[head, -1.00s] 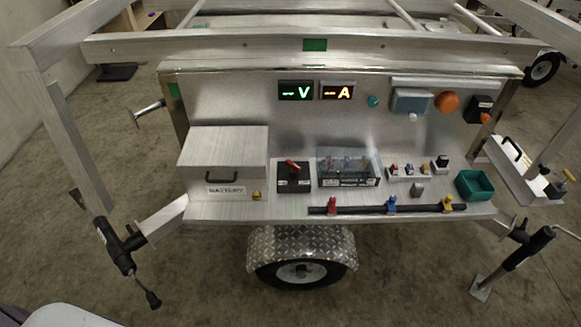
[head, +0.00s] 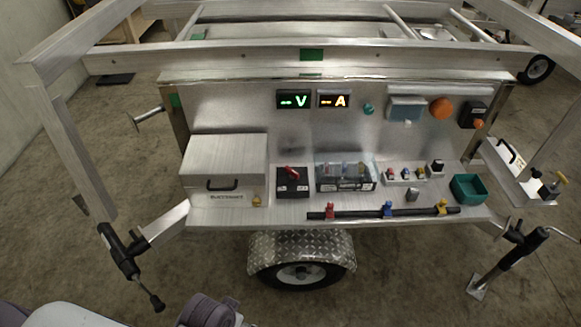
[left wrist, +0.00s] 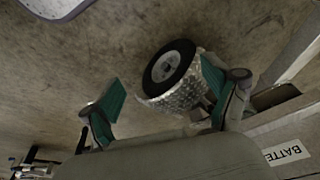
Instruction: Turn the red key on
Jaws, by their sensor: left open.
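The red key (head: 291,171) sits on top of a black switch box on the trailer's shelf, right of the metal battery box (head: 224,161). In the head view a grey part of my arm shows at the bottom edge, but neither gripper's fingers are visible there. In the left wrist view my left gripper (left wrist: 160,98) is open and empty, its teal fingers spread wide. The red key is not visible in that view. My right gripper is out of view.
A clear-covered box (head: 345,176) stands right of the switch. A black bar (head: 355,213) with red, blue and yellow clamps runs along the shelf's front. A green tray (head: 468,188) sits at right. Diagonal trailer beams and a jack handle (head: 124,254) flank the panel.

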